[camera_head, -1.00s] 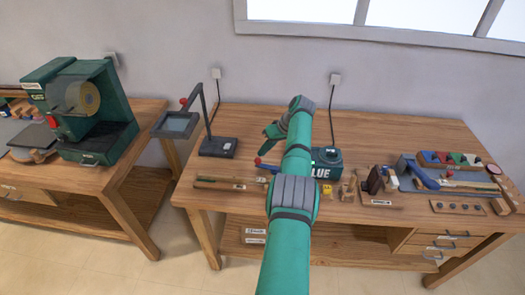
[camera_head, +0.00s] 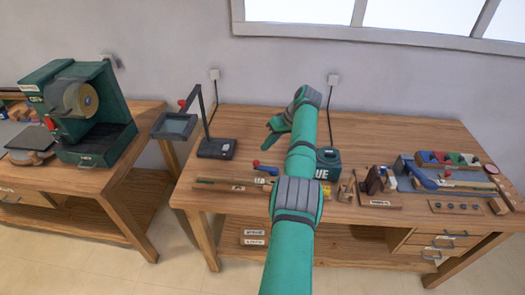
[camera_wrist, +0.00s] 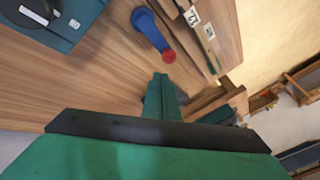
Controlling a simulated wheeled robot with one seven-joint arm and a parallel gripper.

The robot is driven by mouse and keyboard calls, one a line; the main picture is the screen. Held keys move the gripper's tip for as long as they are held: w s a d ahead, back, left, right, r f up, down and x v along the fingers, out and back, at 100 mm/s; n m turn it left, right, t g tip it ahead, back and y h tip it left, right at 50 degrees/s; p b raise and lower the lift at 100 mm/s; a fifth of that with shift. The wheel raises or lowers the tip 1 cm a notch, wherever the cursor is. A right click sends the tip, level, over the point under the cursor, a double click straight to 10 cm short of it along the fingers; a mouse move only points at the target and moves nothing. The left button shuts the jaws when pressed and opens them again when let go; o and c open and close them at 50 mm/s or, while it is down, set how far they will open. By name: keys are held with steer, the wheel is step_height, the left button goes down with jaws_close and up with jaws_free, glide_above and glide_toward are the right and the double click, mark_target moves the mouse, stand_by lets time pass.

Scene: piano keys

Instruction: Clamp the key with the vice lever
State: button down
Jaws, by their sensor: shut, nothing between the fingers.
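A blue lever with a red knob (camera_head: 262,168) sits on the middle table, left of my arm; it also shows in the wrist view (camera_wrist: 150,32), with its red end toward my gripper. Beside it lie long wooden strips with white labels (camera_head: 230,184), also in the wrist view (camera_wrist: 196,22). I cannot make out which piece is the key. My gripper (camera_head: 268,140) is above the table, behind the lever in the head view. In the wrist view its green fingers (camera_wrist: 161,92) are together and empty, apart from the red knob.
A green glue box (camera_head: 328,164) stands right of my arm. A black lamp stand (camera_head: 217,148) is at the left. Wooden blocks (camera_head: 376,184) and a blue tool (camera_head: 418,175) lie to the right.

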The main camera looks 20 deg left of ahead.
steer(key=v, duration=0.5)
steer(key=shift+d+r, duration=0.1)
steer(key=shift+r, duration=0.25)
steer(key=shift+w, duration=0.1)
